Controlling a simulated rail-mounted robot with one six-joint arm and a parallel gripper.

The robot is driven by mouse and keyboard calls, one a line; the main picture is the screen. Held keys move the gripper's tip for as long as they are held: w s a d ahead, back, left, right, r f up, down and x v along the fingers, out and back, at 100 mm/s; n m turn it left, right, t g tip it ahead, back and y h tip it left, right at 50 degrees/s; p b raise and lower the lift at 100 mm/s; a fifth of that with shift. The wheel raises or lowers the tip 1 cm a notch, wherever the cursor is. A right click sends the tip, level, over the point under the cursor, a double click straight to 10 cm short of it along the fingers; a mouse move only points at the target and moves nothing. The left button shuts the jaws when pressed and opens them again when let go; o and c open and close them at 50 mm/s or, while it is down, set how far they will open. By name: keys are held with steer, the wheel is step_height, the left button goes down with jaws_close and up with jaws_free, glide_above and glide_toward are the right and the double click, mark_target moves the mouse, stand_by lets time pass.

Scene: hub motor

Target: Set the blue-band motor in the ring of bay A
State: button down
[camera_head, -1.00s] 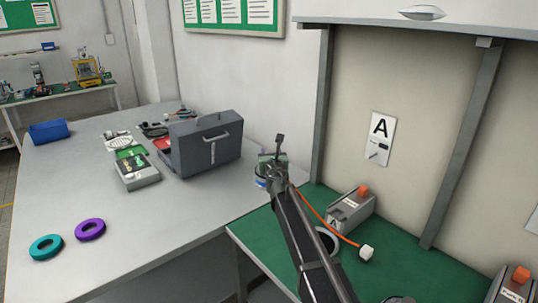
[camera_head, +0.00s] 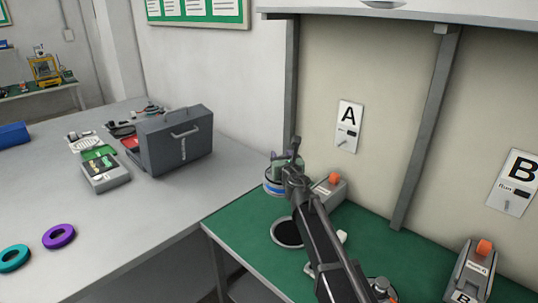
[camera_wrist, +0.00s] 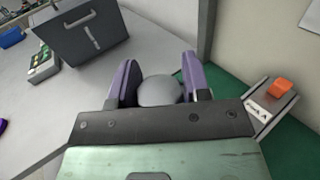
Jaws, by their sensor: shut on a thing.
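The blue-band motor (camera_head: 272,186) is a round body with a blue stripe, partly hidden behind my arm in the head view. My gripper (camera_head: 284,166) is shut on it and holds it at the green bench's back left corner. In the wrist view, the purple fingers of my gripper (camera_wrist: 160,76) sit on both sides of the motor's grey rounded top (camera_wrist: 161,90). The ring of bay A (camera_head: 286,233) is a dark round opening with a pale rim on the green bench. It lies in front of the motor, apart from it. My arm covers some of its surroundings.
A grey box with an orange button (camera_head: 331,186) stands right of the motor, below the A sign (camera_head: 348,125). A similar box (camera_head: 473,272) belongs to bay B. A dark case (camera_head: 175,143) and purple (camera_head: 58,236) and teal (camera_head: 13,258) rings lie on the grey table.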

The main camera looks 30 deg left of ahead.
steer(key=shift+w+d, duration=0.2)
steer(key=shift+d, duration=2.15)
steer(key=shift+f, duration=0.1)
step_height(320, 180, down, 16)
steer(key=b, duration=1.6)
steer(key=shift+f+b, duration=0.65)
steer(key=shift+b, duration=0.1)
steer(key=shift+f, duration=0.15)
steer(key=shift+f+b, duration=0.35)
steer(key=shift+b, duration=0.15)
steer(key=shift+f+b, duration=0.65)
